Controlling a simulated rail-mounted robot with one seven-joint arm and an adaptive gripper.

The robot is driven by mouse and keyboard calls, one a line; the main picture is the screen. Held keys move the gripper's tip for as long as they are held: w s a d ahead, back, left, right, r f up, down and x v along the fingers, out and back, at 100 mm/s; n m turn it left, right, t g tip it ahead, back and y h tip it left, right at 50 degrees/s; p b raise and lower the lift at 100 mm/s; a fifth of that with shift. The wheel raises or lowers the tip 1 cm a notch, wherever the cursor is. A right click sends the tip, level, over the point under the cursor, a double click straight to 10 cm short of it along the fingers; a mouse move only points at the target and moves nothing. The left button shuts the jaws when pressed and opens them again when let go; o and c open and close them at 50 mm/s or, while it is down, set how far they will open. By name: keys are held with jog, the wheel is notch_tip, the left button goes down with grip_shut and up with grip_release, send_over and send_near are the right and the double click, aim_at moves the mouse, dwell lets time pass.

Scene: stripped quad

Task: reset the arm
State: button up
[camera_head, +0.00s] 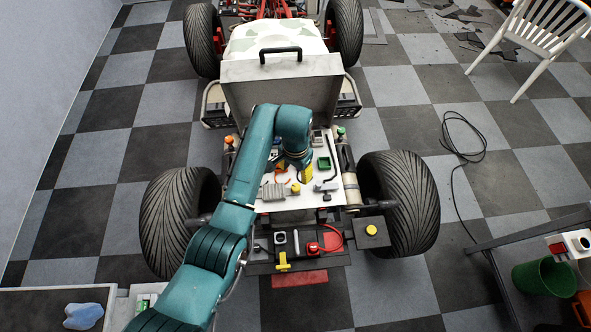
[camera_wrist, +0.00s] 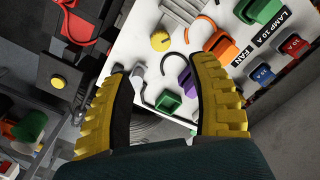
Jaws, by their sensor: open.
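My teal arm reaches forward from the bottom of the head view over the quad's white panel (camera_head: 272,205). My gripper (camera_head: 303,180) is at its end, low over the middle of the panel and partly hidden by the wrist. In the wrist view my gripper (camera_wrist: 165,75) has two yellow ribbed fingers spread wide apart, with nothing held between them. Past the fingers lie a green part (camera_wrist: 168,101), a purple part (camera_wrist: 188,82) and black hooked pieces on the white panel. I cannot tell whether the fingertips touch the panel.
An upright grey lid (camera_head: 283,90) stands behind the panel. Large tyres (camera_head: 178,222) (camera_head: 403,203) flank it. A yellow knob (camera_wrist: 160,41), an orange part (camera_wrist: 221,46) and a green connector (camera_wrist: 260,10) sit near the fingers. A black cable (camera_head: 465,155) lies on the floor at right.

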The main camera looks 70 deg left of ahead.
dwell(0.4)
jog(key=w+d+r+m+t+y, duration=0.1)
jog(key=w+d+r+m, duration=0.15)
jog(key=w+d, duration=0.55)
jog(key=w+d+r+m+t, duration=0.1)
jog(key=w+d+m, duration=0.2)
jog(key=w+d, duration=0.5)
jog(key=w+d+r+m+t, duration=0.1)
jog(key=w+d+r+t, duration=0.3)
jog(key=d+r, duration=0.55)
jog(key=w+d+r+m+t, duration=0.2)
jog(key=w+d+r+t, duration=0.2)
jog(key=d+r, duration=0.5)
jog(key=s+d+r+t+h, duration=0.1)
jog(key=s+d+r+t, duration=0.3)
jog(key=d+r, duration=0.55)
jog(key=s+r+n+t, duration=0.1)
jog(key=s+r+t, duration=0.35)
jog(key=r, duration=0.55)
jog(key=s+r+n+t, duration=0.1)
jog(key=s+r+t, duration=0.35)
jog(key=r, duration=0.45)
notch_tip(320, 180, up, 28)
jog(key=p, duration=2.9)
jog(key=shift+a+r+m+g, duration=0.15)
jog(key=shift+a+m+g, duration=0.15)
jog(key=shift+m+g, duration=0.15)
